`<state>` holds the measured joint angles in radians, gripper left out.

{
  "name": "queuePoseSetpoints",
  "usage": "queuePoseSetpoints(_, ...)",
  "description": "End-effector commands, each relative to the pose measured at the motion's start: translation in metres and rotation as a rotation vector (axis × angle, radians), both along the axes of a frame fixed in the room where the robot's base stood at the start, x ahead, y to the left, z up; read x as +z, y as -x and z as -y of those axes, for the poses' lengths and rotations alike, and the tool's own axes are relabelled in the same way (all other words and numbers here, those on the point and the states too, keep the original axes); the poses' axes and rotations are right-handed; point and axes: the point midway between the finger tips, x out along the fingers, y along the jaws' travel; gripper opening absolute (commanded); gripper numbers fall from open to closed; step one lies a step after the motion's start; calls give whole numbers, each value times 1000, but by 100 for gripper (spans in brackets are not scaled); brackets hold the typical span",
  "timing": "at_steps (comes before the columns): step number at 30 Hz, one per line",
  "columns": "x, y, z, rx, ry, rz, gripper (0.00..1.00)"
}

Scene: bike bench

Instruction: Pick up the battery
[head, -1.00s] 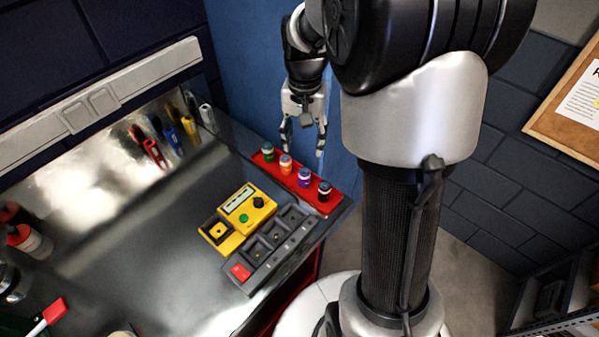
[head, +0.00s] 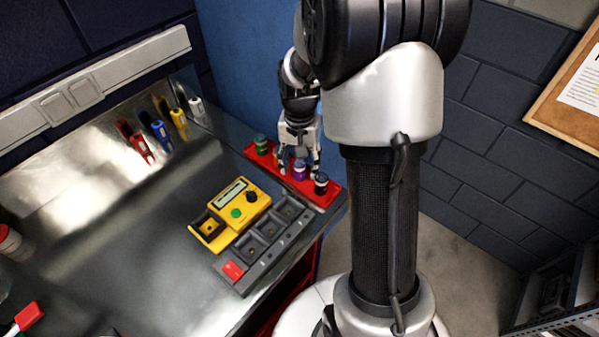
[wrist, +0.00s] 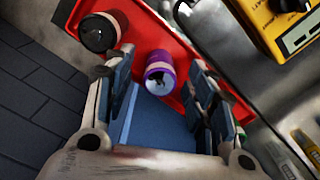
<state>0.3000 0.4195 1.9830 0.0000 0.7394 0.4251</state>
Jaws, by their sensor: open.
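A red tray (head: 329,191) on the bench's right end holds upright batteries in a row. The green battery (head: 260,144) is at the far end, the purple battery (head: 300,171) further along and the black battery (head: 321,184) at the near end. The orange battery is hidden behind my gripper (head: 298,167). My gripper is open and points down at the tray. In the wrist view the purple battery (wrist: 159,74) shows between the two spread fingers (wrist: 163,62), with no visible grip on it. The black battery (wrist: 99,32) stands outside the left finger.
A yellow tester (head: 246,200) with a screen and knobs sits left of the tray. Beside it is a grey holder (head: 246,275) with several compartments and a red part (head: 233,270). The bench's middle is clear.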

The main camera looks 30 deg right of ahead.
Motion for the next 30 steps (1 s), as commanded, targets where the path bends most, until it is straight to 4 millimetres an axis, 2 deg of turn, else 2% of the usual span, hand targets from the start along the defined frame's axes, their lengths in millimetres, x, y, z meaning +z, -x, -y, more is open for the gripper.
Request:
queuePoseSetpoints(4,1,0,0,0,1,1,51)
queuePoseSetpoints(27,1,0,0,0,0,0,0)
queuePoseSetpoints(30,2,0,0,0,1,1,0)
